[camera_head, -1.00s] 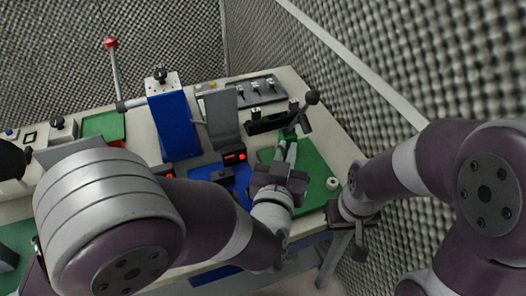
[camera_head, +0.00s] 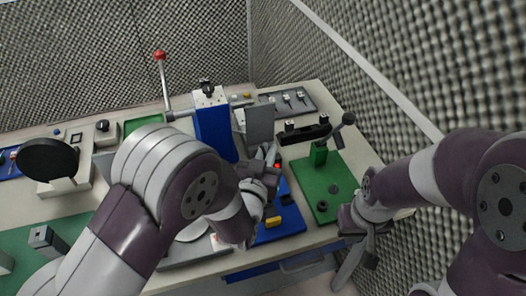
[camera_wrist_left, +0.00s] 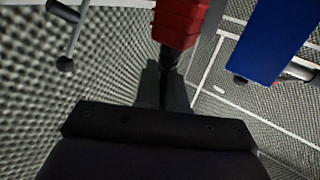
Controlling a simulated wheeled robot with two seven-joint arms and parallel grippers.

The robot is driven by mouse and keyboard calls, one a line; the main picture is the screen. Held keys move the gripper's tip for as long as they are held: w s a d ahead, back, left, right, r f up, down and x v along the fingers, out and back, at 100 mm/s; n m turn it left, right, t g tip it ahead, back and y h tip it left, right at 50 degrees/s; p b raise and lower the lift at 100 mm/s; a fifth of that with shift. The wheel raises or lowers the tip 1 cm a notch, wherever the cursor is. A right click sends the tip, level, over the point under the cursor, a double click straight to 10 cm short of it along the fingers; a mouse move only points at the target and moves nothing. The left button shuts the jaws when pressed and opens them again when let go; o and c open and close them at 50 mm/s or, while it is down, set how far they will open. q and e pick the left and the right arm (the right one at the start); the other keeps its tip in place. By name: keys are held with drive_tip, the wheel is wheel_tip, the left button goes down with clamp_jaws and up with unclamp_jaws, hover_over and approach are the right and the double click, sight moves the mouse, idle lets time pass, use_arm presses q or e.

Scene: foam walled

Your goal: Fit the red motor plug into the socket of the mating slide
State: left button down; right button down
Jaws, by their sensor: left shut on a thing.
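My left gripper (camera_head: 268,160) is over the blue base (camera_head: 283,232), right of the blue upright panel (camera_head: 213,132). In the left wrist view its two dark fingers (camera_wrist_left: 165,88) are shut on the red motor plug (camera_wrist_left: 180,22), a ribbed red block with a dark stem between the fingertips. In the head view the arm and grey plate mostly hide the plug. I cannot tell the mating slide's socket for certain. My right gripper (camera_head: 363,242) hangs low at the table's front right edge, away from the objects; its jaws are not clear.
A green plate (camera_head: 345,182) with a green post and a black bar (camera_head: 304,133) stands to the right. A grey plate (camera_head: 260,124) rises beside the blue panel. A red-knobbed lever (camera_head: 160,56) stands behind. Foam walls close the back and right.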

idle(0.3)
wheel_tip(320, 180, down, 6)
drive_tip(key=b, duration=0.5)
drive_tip(key=shift+r+b, duration=0.15)
drive_tip(key=shift+b, duration=0.2)
drive_tip(key=shift+f+b, duration=0.3)
idle(1.1)
drive_tip(key=shift+f+b, duration=1.45)
